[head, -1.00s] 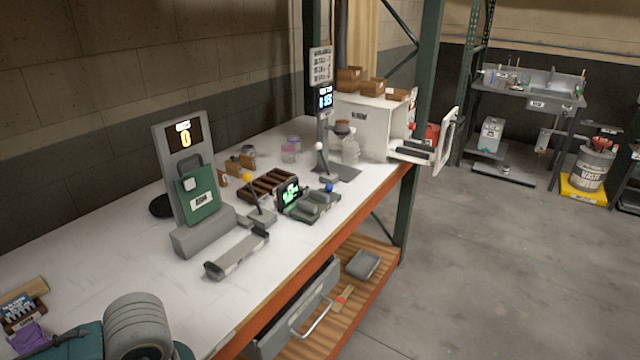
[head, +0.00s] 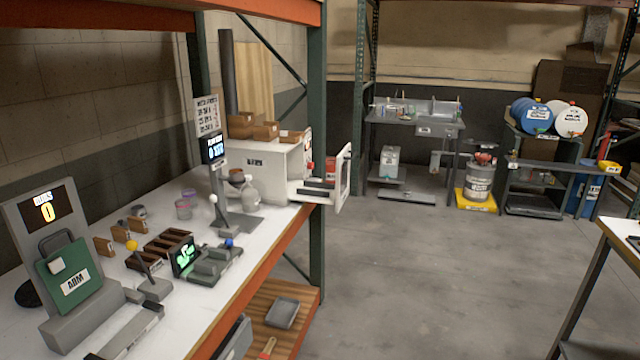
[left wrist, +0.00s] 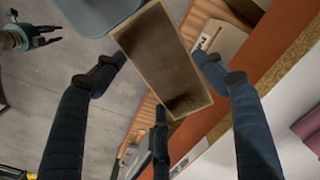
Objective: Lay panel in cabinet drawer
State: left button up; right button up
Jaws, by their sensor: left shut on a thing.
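In the left wrist view, my left gripper (left wrist: 162,72) is shut on a flat rectangular panel (left wrist: 160,55), brown-grey with a pale edge. The dark fingers sit at its sides, with a further finger at its lower edge. My left gripper and the panel are outside the head view. The white cabinet (head: 262,160) stands on the far end of the bench. Its door (head: 343,178) is swung open, and a drawer-like white tray (head: 312,190) juts out at its front. My right gripper (left wrist: 48,35) shows small at the upper left of the left wrist view, its fingers apart.
Small wooden boxes (head: 265,130) sit on the cabinet. A green post (head: 317,120) stands beside it at the bench edge. A display stand (head: 215,165) and a scale (head: 205,265) are on the bench. A grey tray (head: 283,312) lies on the wooden shelf below.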

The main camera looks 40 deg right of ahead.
aim_at(316, 187)
jog(key=i+l, duration=0.1)
jog(key=l, duration=0.3)
jog(key=i+l, duration=0.15)
jog(key=l, duration=0.25)
jog(key=i+l, duration=0.1)
jog(key=l, duration=0.25)
jog(key=i+l, duration=0.15)
jog(key=l, duration=0.25)
jog(key=i+l, duration=0.1)
jog(key=l, duration=0.3)
jog(key=i+l, duration=0.15)
jog(key=l, duration=0.25)
jog(key=i+l, duration=0.1)
jog(key=l, duration=0.3)
